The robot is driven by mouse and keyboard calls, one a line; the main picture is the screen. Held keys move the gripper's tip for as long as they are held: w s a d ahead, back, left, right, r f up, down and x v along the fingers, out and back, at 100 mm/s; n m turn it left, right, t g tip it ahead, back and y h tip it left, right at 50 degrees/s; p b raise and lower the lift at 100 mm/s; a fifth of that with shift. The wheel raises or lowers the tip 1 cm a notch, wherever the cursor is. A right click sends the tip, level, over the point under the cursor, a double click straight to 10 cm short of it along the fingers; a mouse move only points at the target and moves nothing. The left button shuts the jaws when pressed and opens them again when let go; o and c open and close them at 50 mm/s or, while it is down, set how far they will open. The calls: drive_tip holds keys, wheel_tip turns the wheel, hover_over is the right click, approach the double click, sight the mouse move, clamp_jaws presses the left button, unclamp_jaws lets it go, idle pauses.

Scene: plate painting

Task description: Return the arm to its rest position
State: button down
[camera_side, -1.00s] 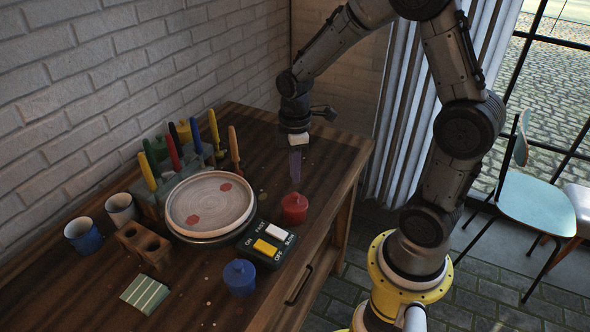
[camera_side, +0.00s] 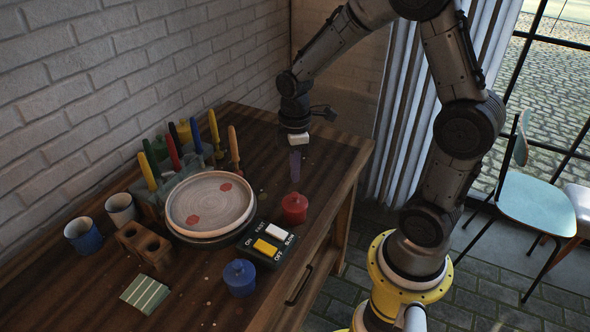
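My gripper (camera_side: 295,160) points down above the far right part of the wooden table (camera_side: 265,128). Its fingers show as a faint, bluish shape, so I cannot tell whether they are open or shut. No held object can be made out. My gripper is behind and to the right of the plate (camera_side: 208,190), clear of it. The plate is pale with two red spots and lies on a round turntable (camera_side: 205,238).
Coloured-handled tools stand in a rack (camera_side: 155,200) behind the plate. A red jar (camera_side: 295,208), a switch box (camera_side: 267,244) and a blue jar (camera_side: 239,277) stand in front. Two cups (camera_side: 83,236), a block with holes (camera_side: 143,246) and a striped pad (camera_side: 145,294) are left.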

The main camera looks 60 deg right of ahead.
sight(295, 194)
drive_tip(key=shift+f, duration=0.35)
drive_tip(key=shift+f, duration=0.35)
drive_tip(key=shift+f, duration=1.35)
drive_tip(key=shift+f, duration=0.3)
wheel_tip(295, 194, up, 7)
idle(1.1)
